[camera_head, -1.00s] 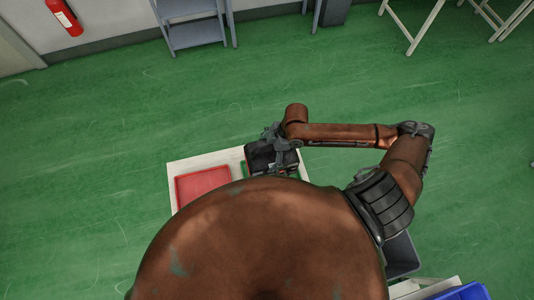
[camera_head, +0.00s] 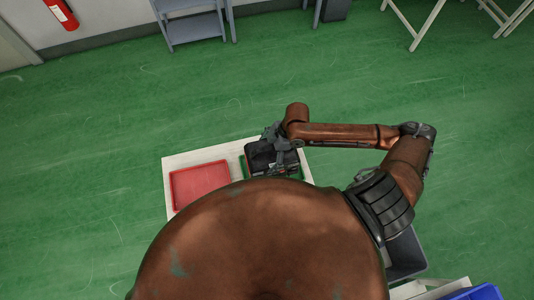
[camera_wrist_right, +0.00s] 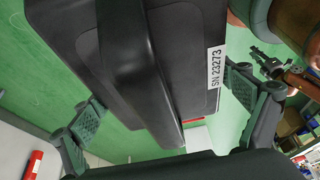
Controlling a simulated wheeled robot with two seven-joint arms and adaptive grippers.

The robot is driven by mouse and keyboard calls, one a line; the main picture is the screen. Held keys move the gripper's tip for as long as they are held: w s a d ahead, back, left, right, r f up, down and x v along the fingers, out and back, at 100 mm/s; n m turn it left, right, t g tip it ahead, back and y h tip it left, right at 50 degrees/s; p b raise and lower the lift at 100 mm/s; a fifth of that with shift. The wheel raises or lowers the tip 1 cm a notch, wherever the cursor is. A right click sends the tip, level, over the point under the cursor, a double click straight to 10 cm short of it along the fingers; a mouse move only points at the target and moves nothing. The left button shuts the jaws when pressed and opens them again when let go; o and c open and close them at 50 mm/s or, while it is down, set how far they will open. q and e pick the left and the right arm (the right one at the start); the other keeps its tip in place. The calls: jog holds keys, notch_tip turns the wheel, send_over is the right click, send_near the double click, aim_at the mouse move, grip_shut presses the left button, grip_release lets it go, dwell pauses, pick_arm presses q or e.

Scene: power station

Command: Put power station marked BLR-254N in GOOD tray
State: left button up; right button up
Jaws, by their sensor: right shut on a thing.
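A black power station (camera_head: 262,158) is held by my right gripper (camera_head: 273,143) over the green tray (camera_head: 243,169) on a white table. I cannot tell whether it touches the tray. The right wrist view shows the black power station (camera_wrist_right: 188,45) close up between the spread fingers of my right gripper (camera_wrist_right: 165,115), with a label reading SN 23273. The mark BLR-254N is not visible. What seems to be my left gripper (camera_wrist_right: 262,62) shows small at the upper right of that view; its jaws are unclear.
A red tray (camera_head: 200,184) lies on the white table (camera_head: 220,153), left of the green tray. My brown body hides the near part of the table. A grey bin (camera_head: 405,258) and a blue container (camera_head: 475,292) stand at the lower right.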

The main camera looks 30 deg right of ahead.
jog(key=shift+w+a+f, duration=0.1)
jog(key=shift+w+f, duration=0.05)
jog(key=shift+f, duration=0.15)
jog(key=shift+f+b, duration=0.55)
jog(key=shift+f, duration=1.55)
jog(key=o, duration=1.8)
jog(key=shift+c, duration=0.2)
jog(key=shift+s+f, duration=0.25)
jog(key=shift+f, duration=0.05)
jog(key=shift+d+r, duration=0.25)
jog(key=shift+r, duration=0.2)
jog(key=v, duration=1.1)
jog(key=shift+r, duration=0.2)
jog(key=shift+w, duration=0.1)
